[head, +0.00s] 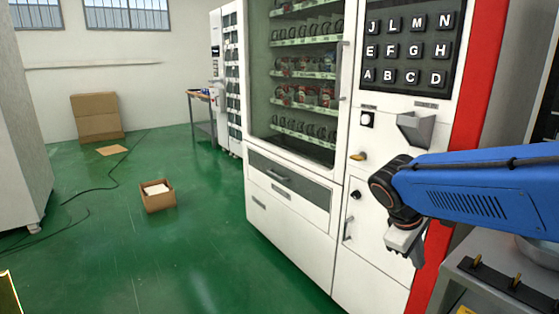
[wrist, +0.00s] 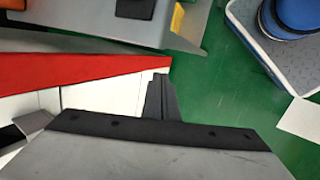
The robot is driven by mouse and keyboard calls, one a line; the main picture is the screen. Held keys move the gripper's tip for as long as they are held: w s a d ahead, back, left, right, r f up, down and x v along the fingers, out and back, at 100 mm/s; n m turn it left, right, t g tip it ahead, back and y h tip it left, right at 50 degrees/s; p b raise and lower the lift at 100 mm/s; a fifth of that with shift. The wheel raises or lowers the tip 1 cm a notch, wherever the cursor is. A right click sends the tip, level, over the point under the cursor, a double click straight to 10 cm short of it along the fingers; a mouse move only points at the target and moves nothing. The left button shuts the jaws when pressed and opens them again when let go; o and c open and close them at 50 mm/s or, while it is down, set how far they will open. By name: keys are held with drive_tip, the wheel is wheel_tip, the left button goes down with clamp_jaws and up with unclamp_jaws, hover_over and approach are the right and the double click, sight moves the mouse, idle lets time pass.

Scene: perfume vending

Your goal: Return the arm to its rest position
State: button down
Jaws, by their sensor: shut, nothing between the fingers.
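My gripper (head: 404,243) hangs at the end of my blue arm on the right of the head view, in front of the vending machine's lower right panel. Its fingers point down and it holds nothing. In the wrist view the dark fingers (wrist: 160,98) are together, with white panel and green floor beyond them. The vending machine (head: 350,150) is white with a red side strip (head: 478,85), a glass front, and a lettered keypad (head: 412,48). A gap to the machine's front cannot be judged exactly.
A grey table (head: 510,278) with small yellow-tipped parts stands at the lower right, near my arm. An open cardboard box (head: 158,203) sits on the green floor. Stacked cartons (head: 97,118) stand by the back wall. The floor left of the machine is mostly free, with cables.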

drive_tip(key=s+a+f+m+t+y, duration=0.1)
drive_tip(key=s+a+m+y, duration=0.1)
drive_tip(key=s, duration=0.5)
drive_tip(key=s+a+f+m+t+y, duration=0.1)
drive_tip(key=s+a+m+t+y, duration=0.1)
drive_tip(key=s+m, duration=0.3)
drive_tip(key=shift+s+a+f+y, duration=0.35)
drive_tip(key=shift+s+y, duration=0.15)
drive_tip(key=shift+s, duration=1.3)
